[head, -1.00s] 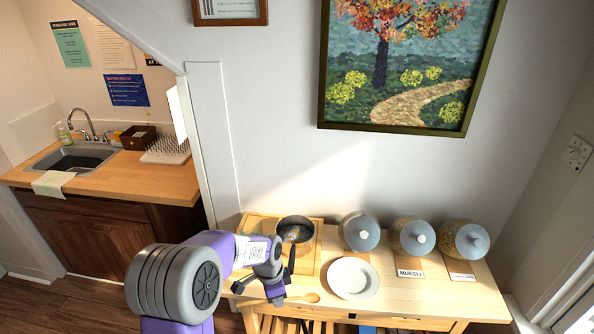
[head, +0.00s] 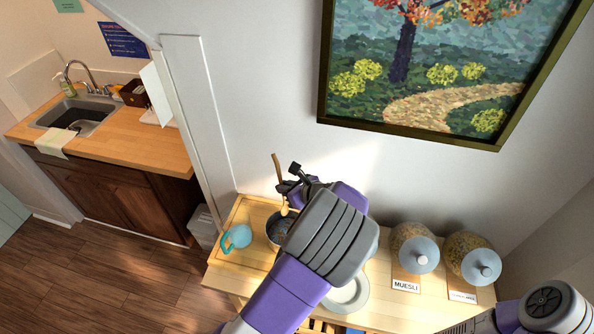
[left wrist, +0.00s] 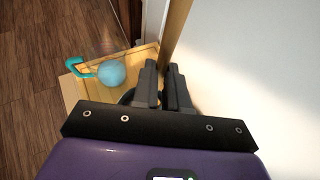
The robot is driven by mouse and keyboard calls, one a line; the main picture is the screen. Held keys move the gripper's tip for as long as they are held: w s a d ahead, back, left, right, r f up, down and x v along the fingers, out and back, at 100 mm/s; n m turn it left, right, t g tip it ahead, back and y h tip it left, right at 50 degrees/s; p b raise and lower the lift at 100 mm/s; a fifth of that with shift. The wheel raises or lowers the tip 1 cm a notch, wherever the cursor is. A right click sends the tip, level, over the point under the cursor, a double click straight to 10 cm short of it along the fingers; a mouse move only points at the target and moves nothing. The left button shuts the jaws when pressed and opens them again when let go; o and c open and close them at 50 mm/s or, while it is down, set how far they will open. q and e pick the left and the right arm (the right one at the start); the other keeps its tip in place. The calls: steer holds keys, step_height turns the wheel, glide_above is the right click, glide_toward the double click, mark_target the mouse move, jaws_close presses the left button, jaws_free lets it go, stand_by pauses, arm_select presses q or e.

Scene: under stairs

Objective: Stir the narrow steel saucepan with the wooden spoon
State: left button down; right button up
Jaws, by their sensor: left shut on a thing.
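My left gripper (head: 288,189) is shut on the wooden spoon (head: 277,168), which stands nearly upright with its handle up and its pale lower end down. In the left wrist view the spoon (left wrist: 174,32) rises from between the closed fingers (left wrist: 161,72). The steel saucepan (head: 272,232) sits on the wooden board, partly hidden by my left arm. The spoon's lower end is over the pan's far side; I cannot tell whether it touches the contents. My right gripper is out of view.
A light blue round item with a teal handle (head: 240,236) is left of the pan on the wooden board (head: 249,212). A white plate (head: 352,297) is partly hidden by my arm. Jars (head: 414,250) stand at the right. The wall is close behind.

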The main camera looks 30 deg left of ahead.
arm_select(q)
step_height(320, 180, down, 13)
steer(key=s+d+b, duration=0.1)
steer(key=d+b, duration=0.1)
steer(key=b, duration=0.7)
steer(key=shift+s+f, duration=0.15)
steer(key=shift+f, duration=0.05)
stand_by(0.6)
stand_by(0.5)
